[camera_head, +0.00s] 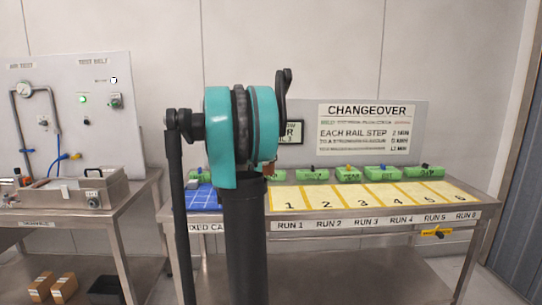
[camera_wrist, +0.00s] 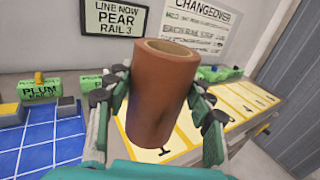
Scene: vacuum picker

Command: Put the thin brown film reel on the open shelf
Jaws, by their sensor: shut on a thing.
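The brown film reel (camera_wrist: 160,95) is a smooth tube with a pale hollow core at its top end, held roughly upright and a little tilted. My gripper (camera_wrist: 158,100) is shut on it, with fingers on its left and right sides. In the head view my arm hides most of the gripper, and only a small brown bit of the reel (camera_head: 268,168) shows beside it. The reel is in front of the right bench (camera_head: 330,225). A grey low surface (camera_head: 390,275) lies under that bench; I cannot tell whether it is the open shelf.
Yellow numbered plates (camera_head: 365,196) cover the bench top, with several green packs (camera_head: 349,174) behind. A blue gridded mat (camera_head: 203,198) lies at its left. A left bench (camera_head: 60,215) carries a metal box (camera_head: 90,192), with small cartons (camera_head: 64,286) below. A changeover sign (camera_head: 367,130) stands at the back.

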